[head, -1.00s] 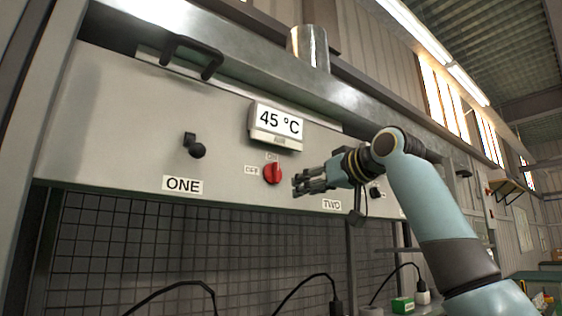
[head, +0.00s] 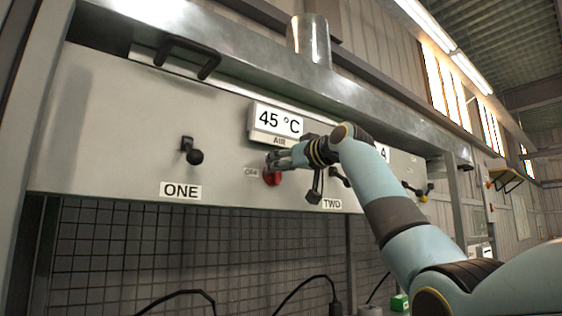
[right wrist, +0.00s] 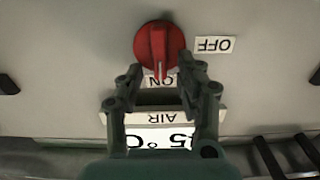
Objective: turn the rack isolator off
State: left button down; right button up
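The red rotary switch (head: 272,180), marked ON and OFF, is on the grey panel (head: 110,140) below the 45 °C display (head: 277,122). In the head view my right gripper (head: 275,161) partly covers it. In the right wrist view the switch (right wrist: 159,46) shows whole, its raised bar in line with the ON label (right wrist: 160,82); the OFF label (right wrist: 213,44) is off to the side. My right gripper (right wrist: 160,72) is open, its fingertips apart near the switch's ON-side edge, with nothing held between them. I cannot tell whether they touch it. My left gripper is not in view.
A black lever (head: 193,152) stands out above the ONE label (head: 180,190), left of the switch. Another black lever (head: 314,190) is near the TWO label (head: 331,203). A black handle (head: 188,56) sticks out above the panel. Mesh (head: 150,245) lies below.

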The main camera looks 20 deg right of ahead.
grip_shut()
dwell(0.5)
jog(key=shift+s+a+f+n+b, duration=0.1)
jog(key=shift+a+f+n+b, duration=0.5)
jog(key=shift+n, duration=2.4)
jog(key=shift+s+a+f+n+b, duration=0.15)
jog(key=shift+n+b, duration=0.85)
jog(key=shift+n, duration=2)
jog(key=shift+s+a+f+n+b, duration=0.1)
jog(key=shift+a+f+n+b, duration=0.45)
jog(key=shift+n, duration=2.45)
jog(key=shift+d+r, duration=0.15)
jog(key=shift+d, duration=0.15)
